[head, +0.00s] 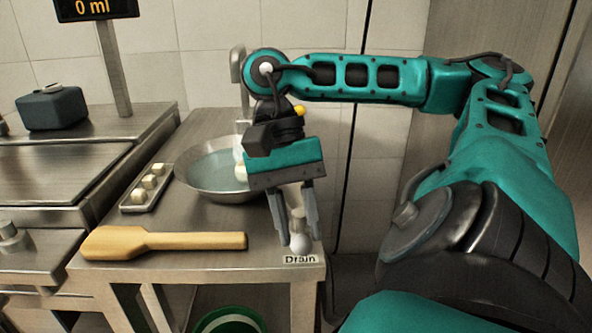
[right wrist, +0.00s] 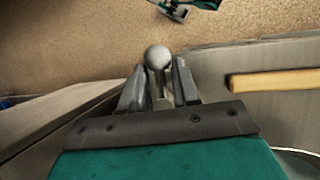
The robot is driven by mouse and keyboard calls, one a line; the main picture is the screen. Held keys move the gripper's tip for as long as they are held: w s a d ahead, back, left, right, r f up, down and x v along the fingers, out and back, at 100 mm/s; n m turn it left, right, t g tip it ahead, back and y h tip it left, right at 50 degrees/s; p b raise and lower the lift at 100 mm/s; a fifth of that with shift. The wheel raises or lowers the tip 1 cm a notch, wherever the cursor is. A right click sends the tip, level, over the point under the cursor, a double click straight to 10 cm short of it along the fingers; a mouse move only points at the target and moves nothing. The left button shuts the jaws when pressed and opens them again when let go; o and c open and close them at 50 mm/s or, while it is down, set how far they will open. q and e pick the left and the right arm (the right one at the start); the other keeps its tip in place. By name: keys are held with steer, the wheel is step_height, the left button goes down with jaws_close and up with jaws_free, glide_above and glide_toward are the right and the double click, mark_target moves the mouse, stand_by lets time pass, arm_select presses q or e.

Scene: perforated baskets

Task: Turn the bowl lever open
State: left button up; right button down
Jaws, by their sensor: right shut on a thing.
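The lever has a pale round knob (head: 300,242) on a short stem, by a "Drain" label (head: 300,259) at the counter's front right corner. My right gripper (head: 293,226) reaches down over it, with a finger on each side of the stem, and is shut on it. In the right wrist view the lever's knob (right wrist: 157,57) sticks out past the fingertips of the gripper (right wrist: 159,84). The metal bowl (head: 200,187), with bluish liquid and some pale pieces, stands behind the gripper, partly hidden by it.
A wooden paddle (head: 165,241) lies along the counter's front, left of the lever. A small tray (head: 129,202) with pale cubes is left of the bowl. A display (head: 95,8) reading 0 ml stands at the back left. A tiled wall closes the back.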

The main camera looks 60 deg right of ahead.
steer(key=c, duration=0.8)
jaws_free()
steer(key=p+v, duration=0.3)
steer(key=v, duration=0.3)
arm_select(q)
step_height(320, 180, up, 9)
steer(key=s+a+p, duration=0.1)
steer(key=a+p, duration=0.1)
steer(key=p, duration=0.7)
steer(key=shift+y, duration=0.4)
arm_select(e)
steer(key=shift+v, duration=3.5)
arm_select(q)
steer(key=shift+s+a, duration=0.1)
